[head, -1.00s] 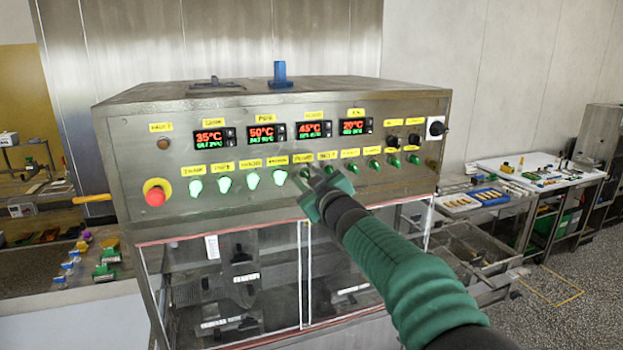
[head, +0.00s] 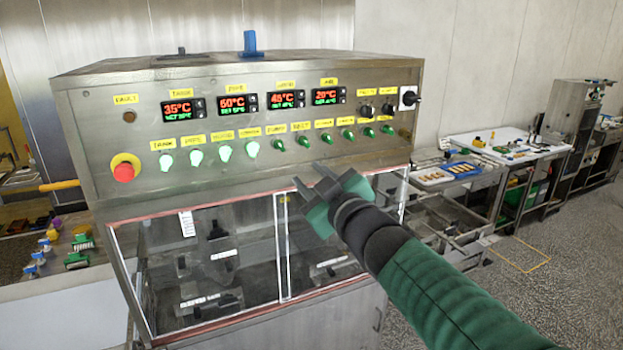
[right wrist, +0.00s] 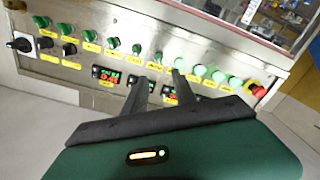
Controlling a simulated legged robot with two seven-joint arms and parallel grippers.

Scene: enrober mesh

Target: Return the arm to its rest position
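My right arm comes in from the lower right of the head view, in a green sleeve. Its gripper (head: 310,176) is in front of the steel machine, just below the knob row and clear of it. The right wrist view shows its two dark fingers (right wrist: 160,78) apart with nothing between them. The control panel (head: 330,145) carries a row of green knobs. The left ones, such as this knob (head: 196,157), glow brightly; the right ones, such as this knob (head: 348,134), are dark green. My left gripper is not in view.
A red stop button (head: 124,172) is at the panel's left. Clear doors (head: 240,250) lie below the panel, behind the gripper. The floor at the lower right is open.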

